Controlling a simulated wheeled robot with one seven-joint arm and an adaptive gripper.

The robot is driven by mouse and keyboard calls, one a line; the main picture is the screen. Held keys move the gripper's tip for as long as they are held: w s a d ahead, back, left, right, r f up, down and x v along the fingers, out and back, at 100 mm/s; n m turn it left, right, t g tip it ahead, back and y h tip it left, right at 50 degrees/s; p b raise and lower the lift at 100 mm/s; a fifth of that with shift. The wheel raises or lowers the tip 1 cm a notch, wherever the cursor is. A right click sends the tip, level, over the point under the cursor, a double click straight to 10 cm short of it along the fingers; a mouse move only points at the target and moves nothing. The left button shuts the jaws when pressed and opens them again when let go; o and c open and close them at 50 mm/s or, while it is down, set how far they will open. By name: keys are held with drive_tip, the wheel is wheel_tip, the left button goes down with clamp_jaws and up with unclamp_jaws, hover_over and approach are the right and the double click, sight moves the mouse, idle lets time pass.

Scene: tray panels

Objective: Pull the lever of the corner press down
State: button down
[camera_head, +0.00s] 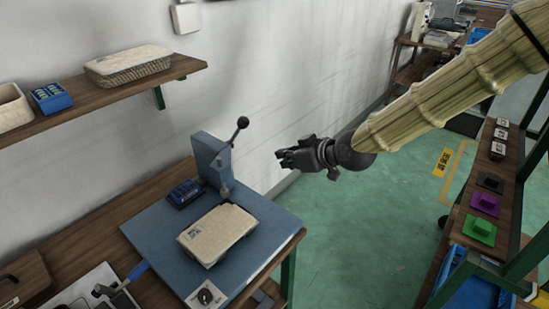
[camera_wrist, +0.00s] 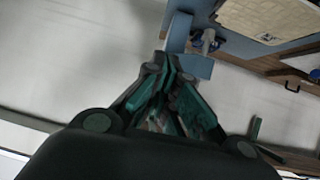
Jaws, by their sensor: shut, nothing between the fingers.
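The corner press is a blue-grey upright column (camera_head: 211,160) on a blue base plate (camera_head: 150,232) at the bench corner. Its lever (camera_head: 238,133) slants up to the right and ends in a black ball knob (camera_head: 242,122). A beige woven box (camera_head: 217,233) with a label lies on the plate below the press head. My gripper (camera_head: 282,158) is shut and empty, in the air to the right of the lever and apart from it. In the wrist view my shut gripper (camera_wrist: 165,85) points toward the press column (camera_wrist: 178,32); I cannot make out the lever there.
A wall shelf (camera_head: 120,99) with a lidded basket (camera_head: 128,62) hangs above the bench. A dial box (camera_head: 206,296) stands at the plate's front, a dark blue tray (camera_head: 186,193) beside the column. A rack (camera_head: 483,205) stands at right. Green floor between is clear.

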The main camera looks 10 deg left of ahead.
drive_tip(key=s+d+f+m+g+h, duration=0.15)
drive_tip(key=s+d+f, duration=0.35)
drive_tip(key=f, duration=0.5)
drive_tip(key=s+d+f+m+g+h, duration=0.1)
drive_tip(key=s+d+f+m, duration=0.15)
drive_tip(key=s+f, duration=0.55)
drive_tip(key=s+d+f+m+g+h, duration=0.1)
drive_tip(key=s+d+f+m+h, duration=0.2)
drive_tip(key=f, duration=0.8)
drive_tip(key=s+d+f+m+g+h, duration=0.1)
drive_tip(key=s+d+f, duration=0.3)
drive_tip(key=s, duration=0.4)
drive_tip(key=s+d+f+m+g+h, duration=0.1)
drive_tip(key=s+d+f+m, duration=0.1)
drive_tip(key=s+d+f, duration=0.2)
drive_tip(key=s+d+f+m+g+h, duration=0.1)
drive_tip(key=s+d+f, duration=0.3)
drive_tip(key=s+d, duration=0.3)
drive_tip(key=s, duration=0.5)
drive_tip(key=shift+f, duration=0.4)
drive_tip(key=shift+a+g+h, duration=0.1)
drive_tip(key=shift+g+h, duration=0.15)
